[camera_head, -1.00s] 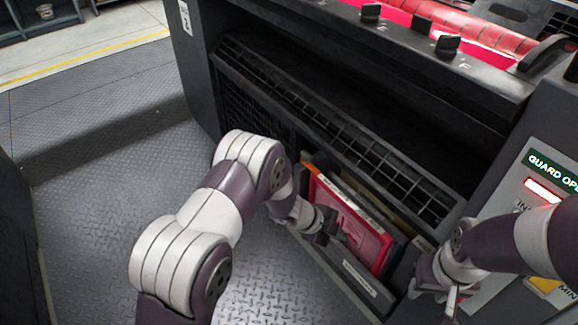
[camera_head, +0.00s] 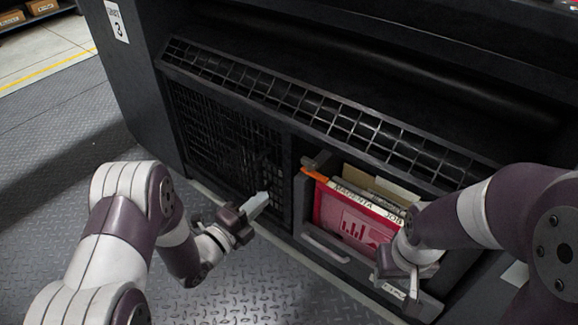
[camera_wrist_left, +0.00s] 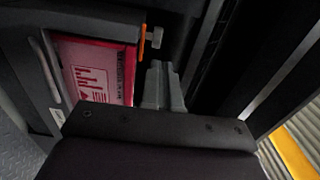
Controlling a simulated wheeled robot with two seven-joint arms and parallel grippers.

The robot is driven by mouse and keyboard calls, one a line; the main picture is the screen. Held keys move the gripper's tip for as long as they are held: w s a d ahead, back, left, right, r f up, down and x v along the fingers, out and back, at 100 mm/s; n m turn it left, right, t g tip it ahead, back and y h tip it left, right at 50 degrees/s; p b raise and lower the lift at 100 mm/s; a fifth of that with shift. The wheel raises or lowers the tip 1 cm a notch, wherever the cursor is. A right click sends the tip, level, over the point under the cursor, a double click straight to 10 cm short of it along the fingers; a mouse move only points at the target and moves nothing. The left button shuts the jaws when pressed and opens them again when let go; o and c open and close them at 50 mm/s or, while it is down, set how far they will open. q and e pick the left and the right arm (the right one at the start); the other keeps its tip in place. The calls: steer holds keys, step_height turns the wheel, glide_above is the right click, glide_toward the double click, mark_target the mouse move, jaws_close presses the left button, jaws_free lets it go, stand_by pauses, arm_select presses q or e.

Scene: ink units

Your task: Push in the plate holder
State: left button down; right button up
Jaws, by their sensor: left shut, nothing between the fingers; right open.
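The plate holder (camera_head: 302,210) is the dark compartment low in the machine's front. A magenta folder (camera_head: 345,222) marked "MAGENTA JOB" stands in it, with pale sheets behind and an orange piece (camera_head: 315,174) at its upper left. How far the holder sticks out is hard to tell. My left gripper (camera_head: 262,199) is shut and empty, left of the holder and apart from it in the head view. The left wrist view also shows the folder (camera_wrist_left: 100,72), left of the shut fingers. My right gripper (camera_head: 412,295) is open at the holder's right front; my right arm hides that side.
A black mesh panel (camera_head: 235,150) lies left of the holder. A slotted ledge (camera_head: 330,115) runs above it. A pale handle (camera_head: 325,247) sits below the folder. The tread-plate floor (camera_head: 60,180) at the left is clear.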

mark_target(303, 162)
arm_select(q)
steer(key=b+x, duration=0.3)
steer(key=x, duration=0.3)
steer(key=b+x, duration=0.4)
steer(key=x, duration=0.3)
steer(key=shift+w+d+f, duration=0.2)
steer(key=shift+w, duration=0.05)
steer(key=shift+w+d+r, duration=0.15)
steer(key=shift+w, duration=0.05)
arm_select(e)
step_height(303, 162, down, 7)
